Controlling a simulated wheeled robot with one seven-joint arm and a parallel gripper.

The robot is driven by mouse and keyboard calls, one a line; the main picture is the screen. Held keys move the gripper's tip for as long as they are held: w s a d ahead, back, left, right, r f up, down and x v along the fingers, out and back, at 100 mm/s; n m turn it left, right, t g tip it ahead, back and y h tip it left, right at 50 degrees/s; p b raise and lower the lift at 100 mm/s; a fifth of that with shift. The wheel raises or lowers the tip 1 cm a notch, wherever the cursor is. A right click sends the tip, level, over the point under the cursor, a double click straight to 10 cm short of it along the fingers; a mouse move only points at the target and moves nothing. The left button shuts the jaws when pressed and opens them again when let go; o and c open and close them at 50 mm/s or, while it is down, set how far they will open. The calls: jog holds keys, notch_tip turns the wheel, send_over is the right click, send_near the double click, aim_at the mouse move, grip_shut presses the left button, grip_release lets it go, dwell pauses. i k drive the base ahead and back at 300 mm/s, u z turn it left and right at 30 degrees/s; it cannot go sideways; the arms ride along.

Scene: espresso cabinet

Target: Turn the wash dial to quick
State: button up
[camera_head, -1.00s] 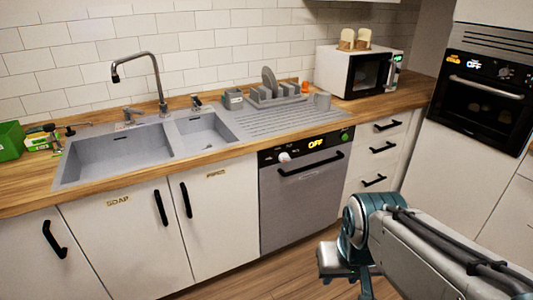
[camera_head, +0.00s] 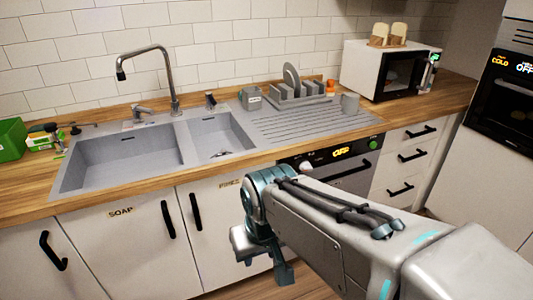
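The dishwasher (camera_head: 354,180) is set under the counter, right of the sink cabinets. Its black top panel carries a pale round knob (camera_head: 306,167), which looks like the wash dial, a lit display (camera_head: 341,151) reading OFF and a green button (camera_head: 375,145). Markings around the dial are too small to read. My gripper (camera_head: 264,262) hangs low in front of the sink cabinet doors, left of and below the dial, apart from it. Its fingers are small and seen at an angle, so its opening is unclear. My arm hides much of the dishwasher's front.
The double sink (camera_head: 130,160) and wooden counter (camera_head: 30,200) lie above the cabinets. A microwave (camera_head: 388,70) is at the back right, with drawers (camera_head: 410,155) below.

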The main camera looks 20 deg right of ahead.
aim_at(305, 165)
jog(key=z, duration=0.45)
jog(key=i, duration=0.9)
jog(key=z, duration=0.75)
